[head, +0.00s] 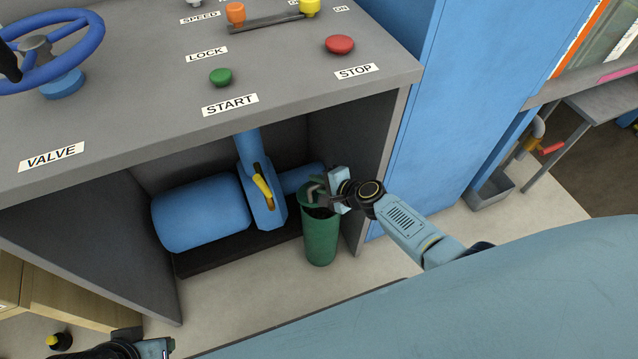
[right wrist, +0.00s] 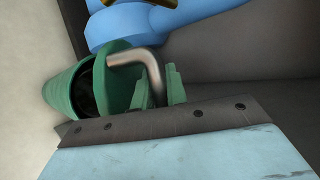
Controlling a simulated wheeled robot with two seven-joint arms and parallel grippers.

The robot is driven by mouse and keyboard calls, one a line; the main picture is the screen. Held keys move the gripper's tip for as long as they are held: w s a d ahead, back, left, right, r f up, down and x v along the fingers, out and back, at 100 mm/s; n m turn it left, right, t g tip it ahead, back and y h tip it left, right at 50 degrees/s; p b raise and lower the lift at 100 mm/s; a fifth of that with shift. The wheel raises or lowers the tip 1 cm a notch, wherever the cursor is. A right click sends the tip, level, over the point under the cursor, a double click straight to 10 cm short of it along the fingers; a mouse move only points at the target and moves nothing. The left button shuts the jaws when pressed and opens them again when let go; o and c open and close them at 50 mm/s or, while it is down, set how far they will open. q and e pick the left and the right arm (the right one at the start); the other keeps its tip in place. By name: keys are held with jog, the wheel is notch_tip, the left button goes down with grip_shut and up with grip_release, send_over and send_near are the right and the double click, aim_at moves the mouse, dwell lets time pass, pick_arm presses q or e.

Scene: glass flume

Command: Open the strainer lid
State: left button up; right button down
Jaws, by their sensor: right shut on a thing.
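The green strainer (head: 321,242) stands upright on the floor under the control desk, at the end of the blue pipe. Its green lid (head: 310,192) is tilted up, with the dark inside showing below it. In the right wrist view the strainer body (right wrist: 66,92) is at the left and the lid (right wrist: 116,84) stands at an angle to its dark mouth. A bent metal handle (right wrist: 136,57) rises from the lid. My right gripper (head: 326,192) is shut on this handle, its green finger pads (right wrist: 160,88) around it. Part of my left gripper (head: 155,348) shows at the bottom left; its fingers cannot be made out.
The grey desk (head: 130,120) overhangs the strainer, with its side wall (head: 365,140) close to the right. A blue pump (head: 200,214) and a yellow-handled valve (head: 263,190) are left of the strainer. The pale floor (head: 270,300) in front is clear.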

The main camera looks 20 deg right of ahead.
jog(key=shift+w+r, duration=0.4)
jog(key=shift+w, duration=0.35)
jog(key=c, duration=1.7)
grip_release()
jog(key=shift+s, duration=0.2)
